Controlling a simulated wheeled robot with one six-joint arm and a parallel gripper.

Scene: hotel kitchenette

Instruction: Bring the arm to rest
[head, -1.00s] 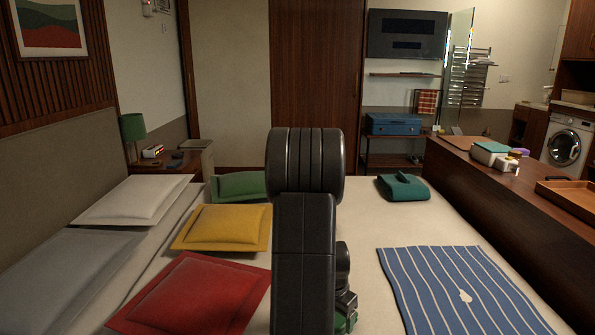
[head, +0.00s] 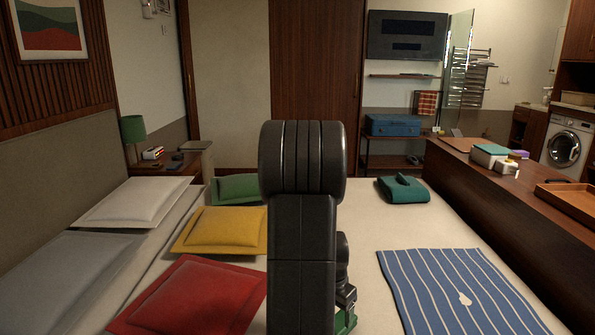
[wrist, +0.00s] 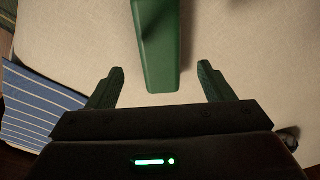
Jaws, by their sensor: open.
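In the wrist view my gripper (wrist: 161,70) is open, its two fingers wide apart. A long green object (wrist: 160,50) reaches down from the top edge to the gap between the fingertips. Clear space shows on both sides of it, and the fingers do not grip it. I cannot tell what it is. In the head view my dark arm stands upright in the middle and hides most of the gripper; a bit of green shows at its lower right.
The bed carries red (head: 193,297), yellow (head: 222,229), green (head: 236,187), white (head: 133,202) and grey (head: 65,275) pillows. A blue striped cloth (head: 455,290) and a folded teal item (head: 403,189) lie right of my arm. A wooden counter (head: 480,190) borders the bed's right side.

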